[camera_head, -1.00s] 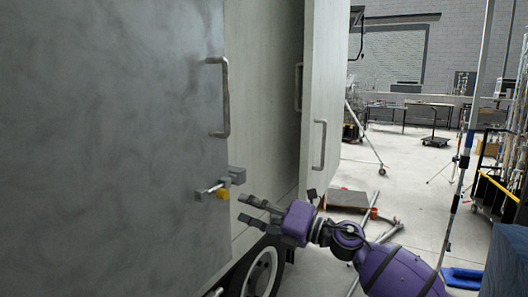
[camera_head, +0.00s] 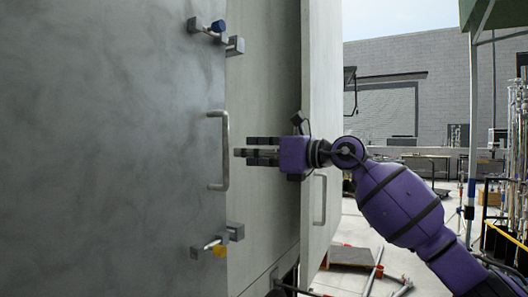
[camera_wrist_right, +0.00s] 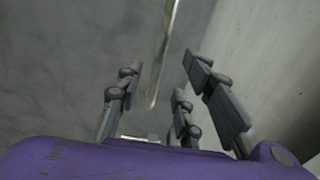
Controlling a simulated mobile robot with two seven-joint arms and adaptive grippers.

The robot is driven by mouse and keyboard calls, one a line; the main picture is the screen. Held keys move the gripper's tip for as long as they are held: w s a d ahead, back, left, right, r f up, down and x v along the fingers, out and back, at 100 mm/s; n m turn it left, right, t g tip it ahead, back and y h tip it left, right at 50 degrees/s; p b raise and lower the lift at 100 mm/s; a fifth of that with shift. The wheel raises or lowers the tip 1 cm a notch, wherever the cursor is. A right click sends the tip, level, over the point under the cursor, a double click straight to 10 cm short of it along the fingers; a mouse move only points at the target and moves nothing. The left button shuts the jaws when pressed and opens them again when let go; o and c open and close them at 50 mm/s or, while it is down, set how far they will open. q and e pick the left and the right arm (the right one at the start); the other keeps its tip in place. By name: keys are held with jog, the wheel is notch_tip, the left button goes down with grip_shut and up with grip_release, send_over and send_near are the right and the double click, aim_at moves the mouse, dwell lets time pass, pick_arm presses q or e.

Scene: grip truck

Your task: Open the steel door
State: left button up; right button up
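The steel door (camera_head: 110,150) is a mottled grey panel filling the left of the head view; it looks shut. Its upright bar handle (camera_head: 225,150) is near its right edge, and the handle also shows in the right wrist view (camera_wrist_right: 163,55). My right gripper (camera_head: 240,153) points left at handle height, just right of the bar. In the right wrist view its fingers (camera_wrist_right: 165,78) are apart, with the bar ahead between them. My left gripper is out of view.
A paler panel (camera_head: 262,100) adjoins the door's right edge. Another door panel (camera_head: 320,120) with its own handle (camera_head: 320,200) stands out behind my right wrist. Open floor, a stand and benches are to the right.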

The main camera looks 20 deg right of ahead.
aim_at(228, 151)
jog(key=p+x, duration=0.1)
jog(key=x, duration=0.6)
jog(key=shift+r+p, duration=0.15)
jog(key=shift+p, duration=0.15)
jog(key=shift+w+a, duration=0.25)
jog(key=shift+w, duration=0.15)
jog(key=shift+c, duration=0.3)
grip_shut()
